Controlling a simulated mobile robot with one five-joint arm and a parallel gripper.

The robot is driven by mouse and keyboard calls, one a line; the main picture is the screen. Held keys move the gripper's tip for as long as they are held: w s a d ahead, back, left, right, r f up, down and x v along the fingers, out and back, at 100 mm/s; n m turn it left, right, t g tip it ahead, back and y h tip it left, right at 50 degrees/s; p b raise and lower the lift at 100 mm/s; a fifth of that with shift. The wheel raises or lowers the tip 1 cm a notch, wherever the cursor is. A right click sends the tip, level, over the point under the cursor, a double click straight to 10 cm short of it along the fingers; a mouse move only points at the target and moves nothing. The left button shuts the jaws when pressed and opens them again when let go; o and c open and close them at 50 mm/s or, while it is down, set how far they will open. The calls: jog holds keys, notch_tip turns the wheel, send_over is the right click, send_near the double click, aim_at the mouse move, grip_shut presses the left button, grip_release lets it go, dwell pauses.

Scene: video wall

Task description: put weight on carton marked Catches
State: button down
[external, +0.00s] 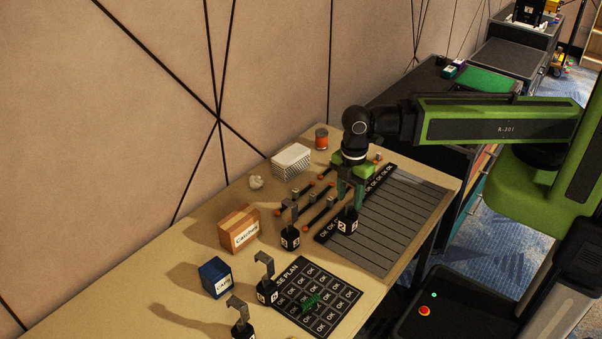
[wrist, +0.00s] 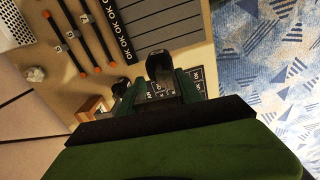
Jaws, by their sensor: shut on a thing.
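My gripper (external: 350,193) is shut on a black weight (external: 347,221) with a pale mark, held upright over the edge of the striped grey panel. In the wrist view the dark weight (wrist: 159,66) shows between the fingertips. The brown carton (external: 239,229) with a white label, which seems to read Catches, stands to the left, apart from my gripper. Its top looks clear. Part of it shows in the wrist view (wrist: 92,106). Other black weights with grey hook handles stand on the table: one (external: 290,238) between carton and gripper, and two (external: 266,291) (external: 242,329) nearer the front.
A blue labelled box (external: 215,278) stands in front of the carton. A dark plan mat (external: 318,297) with OK squares lies right of it. A white basket (external: 291,161), an orange can (external: 321,139), a crumpled white lump (external: 256,182) and dark rods with orange ends (external: 317,215) lie farther back.

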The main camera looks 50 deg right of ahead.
jog(key=w+a+r+p, duration=0.1)
jog(key=w+r+p, duration=0.2)
jog(key=w, duration=0.7)
jog(key=w+a+r+n+p, duration=0.1)
jog(key=w+r+p, duration=0.2)
jog(key=w, duration=0.7)
jog(key=w+a+r+p, duration=0.1)
jog(key=w+r+p, duration=0.25)
jog(key=w, duration=0.65)
jog(key=a+f+b, duration=1.1)
jog(key=a, duration=0.1)
jog(key=c, duration=0.8)
grip_release()
jog(key=shift+s, duration=0.1)
